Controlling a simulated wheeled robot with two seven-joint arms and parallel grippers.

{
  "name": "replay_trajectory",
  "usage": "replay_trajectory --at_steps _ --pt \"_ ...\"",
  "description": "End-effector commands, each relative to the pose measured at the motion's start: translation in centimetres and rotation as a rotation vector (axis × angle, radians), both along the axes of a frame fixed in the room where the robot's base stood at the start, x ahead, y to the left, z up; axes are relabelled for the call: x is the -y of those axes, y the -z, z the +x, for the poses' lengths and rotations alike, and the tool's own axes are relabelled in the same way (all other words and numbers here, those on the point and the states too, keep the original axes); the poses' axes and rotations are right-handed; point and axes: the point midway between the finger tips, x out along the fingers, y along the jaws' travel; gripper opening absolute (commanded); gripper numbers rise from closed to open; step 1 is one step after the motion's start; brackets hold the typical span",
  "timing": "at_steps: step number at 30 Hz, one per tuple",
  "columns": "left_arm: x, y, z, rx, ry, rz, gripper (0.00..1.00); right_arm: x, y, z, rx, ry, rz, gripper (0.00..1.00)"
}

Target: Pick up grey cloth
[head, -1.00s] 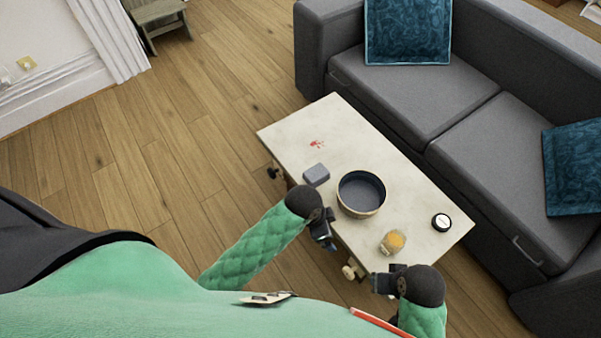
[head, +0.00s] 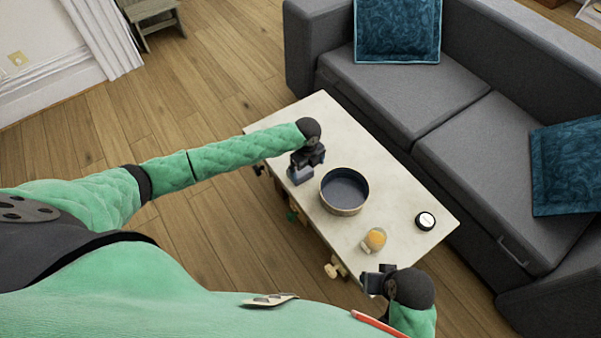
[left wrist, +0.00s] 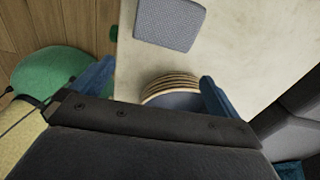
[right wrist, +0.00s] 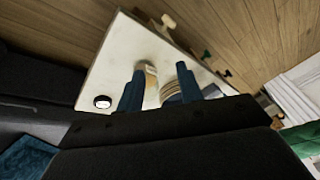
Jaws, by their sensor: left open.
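The grey cloth (head: 301,175), a small folded block, lies on the pale table (head: 400,200) near its left edge, partly hidden by my left gripper (head: 308,158) in the head view. In the left wrist view the cloth (left wrist: 168,24) shows whole, with a fine woven texture, beyond the spread fingers of my left gripper (left wrist: 152,75). That gripper is open and empty above the table, and the cloth is not between its fingers. My right gripper (head: 373,283) is by the table's near corner. In the right wrist view its fingers (right wrist: 160,68) stand apart with nothing held.
A dark round bowl (head: 345,192) stands just right of the cloth. A jar with orange contents (head: 374,239) and a small round black-and-white item (head: 425,221) are farther right. A grey sofa (head: 430,90) lines the far side. Knobs (head: 335,267) stick out from the near side.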

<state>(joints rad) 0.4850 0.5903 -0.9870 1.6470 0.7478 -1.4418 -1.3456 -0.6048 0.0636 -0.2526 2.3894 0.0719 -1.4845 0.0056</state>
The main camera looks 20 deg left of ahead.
Motion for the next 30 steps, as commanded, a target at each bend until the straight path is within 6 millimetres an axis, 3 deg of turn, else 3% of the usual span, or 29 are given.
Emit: replay_trajectory --at_steps 3,7,30 --pt "-2.2 -0.1 1.8 -0.001 0.039 0.026 1.00 0.0 0.1 0.2 0.007 -0.004 0.000 0.36" --pt "-3.2 0.0 2.5 -0.002 0.060 0.038 1.00 -0.1 -0.1 0.4 0.013 -0.003 0.003 0.36" --pt "-3.5 7.5 2.8 -0.005 0.061 0.038 1.00 1.4 -2.3 -0.8 -0.041 0.020 -0.030 0.36"
